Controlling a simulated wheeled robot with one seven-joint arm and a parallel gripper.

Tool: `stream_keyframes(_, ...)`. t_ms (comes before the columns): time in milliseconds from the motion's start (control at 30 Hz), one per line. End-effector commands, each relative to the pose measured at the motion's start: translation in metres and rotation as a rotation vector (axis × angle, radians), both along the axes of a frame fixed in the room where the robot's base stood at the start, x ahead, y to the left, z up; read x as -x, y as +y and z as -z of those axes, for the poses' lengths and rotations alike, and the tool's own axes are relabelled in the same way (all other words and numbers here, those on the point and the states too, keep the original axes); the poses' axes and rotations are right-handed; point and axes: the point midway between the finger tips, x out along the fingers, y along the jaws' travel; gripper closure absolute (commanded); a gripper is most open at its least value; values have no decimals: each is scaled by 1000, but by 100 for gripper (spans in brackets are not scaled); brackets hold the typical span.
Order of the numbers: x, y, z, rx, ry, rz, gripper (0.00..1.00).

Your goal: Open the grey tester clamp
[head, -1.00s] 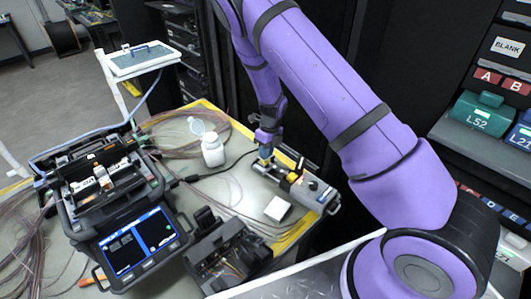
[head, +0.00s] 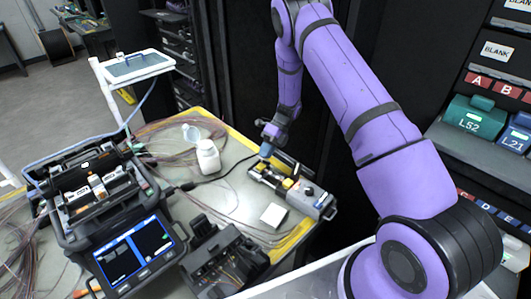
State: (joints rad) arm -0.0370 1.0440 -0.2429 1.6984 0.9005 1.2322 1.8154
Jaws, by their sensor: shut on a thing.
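The tester (head: 312,198) is a long grey and black unit with yellow parts, lying on the bench near its right edge in the head view. My gripper (head: 266,152) is at the tester's far left end, reaching down from above. It is shut on a small part there, which I take to be the grey tester clamp. The clamp itself is too small and too covered by the fingers to tell its shape or how far it is raised.
A black fibre tool (head: 225,258) is at the front. Dark racks stand behind and right.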

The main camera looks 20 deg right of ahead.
Motion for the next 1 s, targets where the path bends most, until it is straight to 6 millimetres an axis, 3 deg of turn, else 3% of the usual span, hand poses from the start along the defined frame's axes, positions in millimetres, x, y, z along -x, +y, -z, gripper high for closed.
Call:
stream_keyframes(467,0,-1,0,-10,6,1,100)
stream_keyframes(500,0,-1,0,-10,6,1,78)
stream_keyframes(600,0,-1,0,-10,6,1,62)
stream_keyframes(1000,-1,-1,-9,-10,5,1,62)
